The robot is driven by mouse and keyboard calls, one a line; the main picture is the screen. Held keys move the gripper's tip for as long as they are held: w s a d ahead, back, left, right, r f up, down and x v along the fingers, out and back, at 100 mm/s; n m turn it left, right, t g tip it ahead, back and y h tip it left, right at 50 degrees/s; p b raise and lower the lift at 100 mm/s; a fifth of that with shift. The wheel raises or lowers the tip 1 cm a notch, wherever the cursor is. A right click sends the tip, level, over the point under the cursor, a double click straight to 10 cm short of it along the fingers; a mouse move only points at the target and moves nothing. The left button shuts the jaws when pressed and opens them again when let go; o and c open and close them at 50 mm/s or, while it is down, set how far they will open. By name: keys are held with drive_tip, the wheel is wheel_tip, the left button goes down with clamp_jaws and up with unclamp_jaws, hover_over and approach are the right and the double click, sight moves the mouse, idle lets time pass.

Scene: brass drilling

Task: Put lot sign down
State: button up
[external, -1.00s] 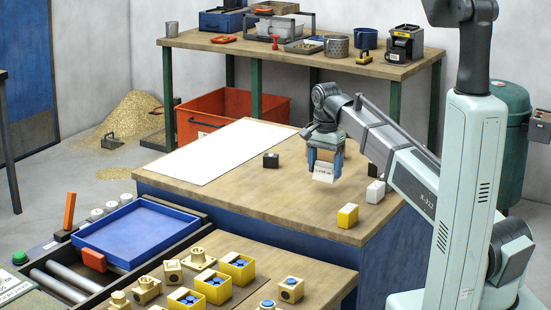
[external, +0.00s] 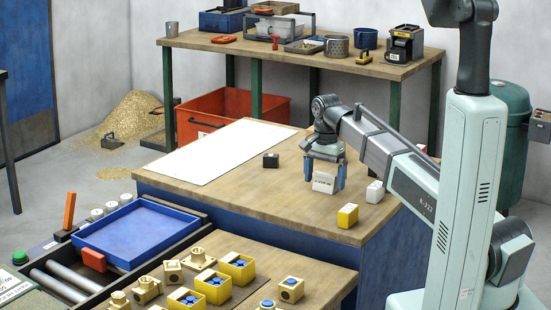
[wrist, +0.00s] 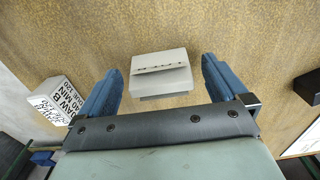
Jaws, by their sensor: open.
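The lot sign (external: 323,183) is a small white block with dark lettering on its face. It stands on the wooden worktable (external: 260,205), and it also shows in the wrist view (wrist: 160,74). My gripper (external: 324,184) is low over the table with its two blue fingers either side of the sign. In the wrist view my gripper (wrist: 160,85) is open, with a clear gap between each finger and the sign. The sign's underside is hidden.
A white block with black text (wrist: 52,100) and a yellow block (external: 348,215) stand nearby on the right of the table. A small black block (external: 271,160) lies to the left. A white sheet (external: 215,150) covers the table's left part. A blue tray (external: 138,234) is at front left.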

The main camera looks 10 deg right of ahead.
sight(325, 174)
drive_tip(key=shift+r, duration=0.1)
wheel_tip(325, 174, up, 12)
idle(0.8)
